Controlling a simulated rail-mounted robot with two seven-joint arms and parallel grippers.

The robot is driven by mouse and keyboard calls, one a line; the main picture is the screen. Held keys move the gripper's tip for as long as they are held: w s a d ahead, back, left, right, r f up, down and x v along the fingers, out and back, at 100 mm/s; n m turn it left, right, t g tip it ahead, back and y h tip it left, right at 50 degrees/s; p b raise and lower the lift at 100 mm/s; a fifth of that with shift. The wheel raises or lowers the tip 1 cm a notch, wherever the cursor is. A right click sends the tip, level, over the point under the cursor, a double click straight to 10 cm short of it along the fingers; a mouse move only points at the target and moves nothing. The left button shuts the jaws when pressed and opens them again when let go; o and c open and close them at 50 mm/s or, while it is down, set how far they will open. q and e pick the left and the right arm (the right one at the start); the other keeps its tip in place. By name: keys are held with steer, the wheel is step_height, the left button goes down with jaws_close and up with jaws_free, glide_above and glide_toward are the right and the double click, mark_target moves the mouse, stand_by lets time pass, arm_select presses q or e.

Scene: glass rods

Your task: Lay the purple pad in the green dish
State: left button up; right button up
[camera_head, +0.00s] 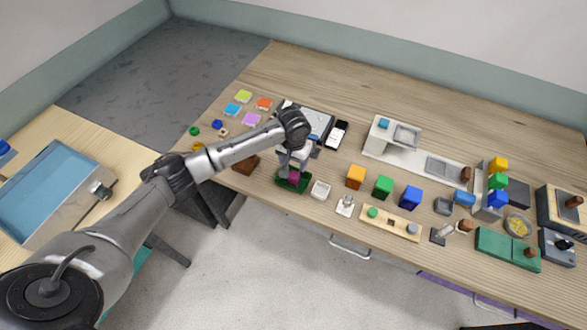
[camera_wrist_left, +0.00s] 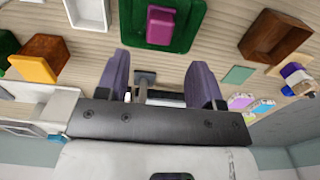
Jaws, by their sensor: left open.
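The purple pad (camera_head: 294,177), magenta-purple with a raised block on top, lies inside the green dish (camera_head: 305,188). In the left wrist view the pad (camera_wrist_left: 161,26) sits near the middle of the dish (camera_wrist_left: 186,38), with the dish's dark green rim around it. My left gripper (camera_head: 285,168) is just above the dish and partly covers it in the head view. In the left wrist view its two fingers (camera_wrist_left: 160,62) are spread and empty, and the pad shows beyond the fingertips, apart from them. My right gripper is not in view.
A white dish (camera_head: 320,190) stands right of the green dish, and a brown box (camera_head: 245,165) stands left. Coloured tiles, one lilac (camera_head: 251,119), lie behind left. The table's front edge is close.

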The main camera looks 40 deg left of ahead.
mark_target(293, 174)
arm_select(q)
steer(key=s+d+f+m, duration=0.1)
steer(key=s+d, duration=0.1)
steer(key=s+d+f+m, duration=0.1)
steer(key=s+d, duration=0.1)
steer(key=d, duration=0.1)
steer(key=s+d+f+m, duration=0.1)
steer(key=s+d, duration=0.2)
steer(key=shift+d+f+h, duration=0.2)
steer(key=shift+h, duration=0.1)
steer(key=s+d+f+m+t+h, duration=0.15)
steer(key=s+d, duration=0.25)
steer(key=s, duration=0.4)
steer(key=s+d+f+m+t, duration=0.1)
steer(key=s+d+f, duration=0.15)
steer(key=s, duration=0.65)
steer(key=s+a+r+t+y, duration=0.1)
steer(key=s+a+r+y, duration=0.1)
steer(key=s, duration=0.7)
steer(key=shift+v, duration=0.9)
